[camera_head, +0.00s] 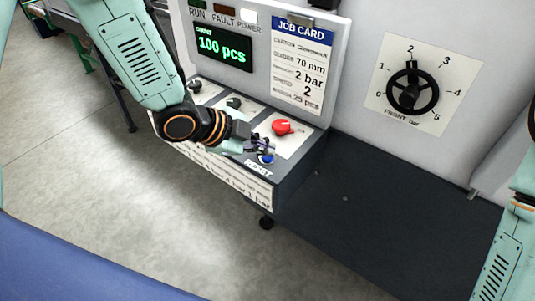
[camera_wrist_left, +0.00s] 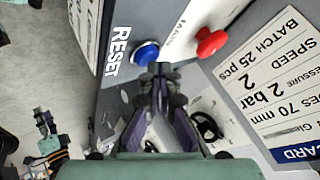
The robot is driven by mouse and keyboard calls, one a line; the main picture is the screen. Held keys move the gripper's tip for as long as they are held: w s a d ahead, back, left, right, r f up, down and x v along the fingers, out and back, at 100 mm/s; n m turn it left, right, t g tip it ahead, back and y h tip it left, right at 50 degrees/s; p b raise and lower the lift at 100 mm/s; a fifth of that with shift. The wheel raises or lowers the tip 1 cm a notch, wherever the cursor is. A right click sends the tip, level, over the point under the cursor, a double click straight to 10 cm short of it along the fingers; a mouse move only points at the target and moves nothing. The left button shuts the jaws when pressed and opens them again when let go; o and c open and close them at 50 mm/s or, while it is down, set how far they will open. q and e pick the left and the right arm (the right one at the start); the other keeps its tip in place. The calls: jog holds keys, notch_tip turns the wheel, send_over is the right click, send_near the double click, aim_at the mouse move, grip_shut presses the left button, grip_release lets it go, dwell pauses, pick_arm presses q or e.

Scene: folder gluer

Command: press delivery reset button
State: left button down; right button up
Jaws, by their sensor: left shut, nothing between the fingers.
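The blue reset button (camera_head: 266,158) sits at the front right corner of the sloped control panel, beside its RESET label. It also shows in the left wrist view (camera_wrist_left: 146,53). My left gripper (camera_head: 262,146) is shut and empty, with its fingertips right by the button. In the left wrist view the fingertips (camera_wrist_left: 160,72) show just below the button; I cannot tell whether they touch it. My right forearm stands at the right edge of the head view, and what looks like my right gripper (camera_wrist_left: 43,120) shows small in the left wrist view, its jaws unclear.
A red knob (camera_head: 282,127) stands close behind the button. Darker knobs lie further left on the panel. A green counter display (camera_head: 222,46) reads 100 pcs, beside a job card (camera_head: 300,62). A black pressure dial (camera_head: 412,90) is on the right. The floor in front is clear.

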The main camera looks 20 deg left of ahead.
aim_at(263, 157)
pick_arm(q)
jog(key=shift+f+b, duration=0.3)
jog(key=shift+f, duration=0.15)
dwell(0.4)
jog(key=shift+r, duration=0.1)
jog(key=shift+r+p, duration=0.9)
jog(key=shift+p, duration=0.05)
jog(key=shift+w+r+p, duration=0.1)
jog(key=shift+r+p, duration=0.6)
notch_tip(263, 157, up, 4)
jog(key=p, duration=0.3)
jog(key=shift+f, duration=0.2)
jog(key=shift+a, duration=0.1)
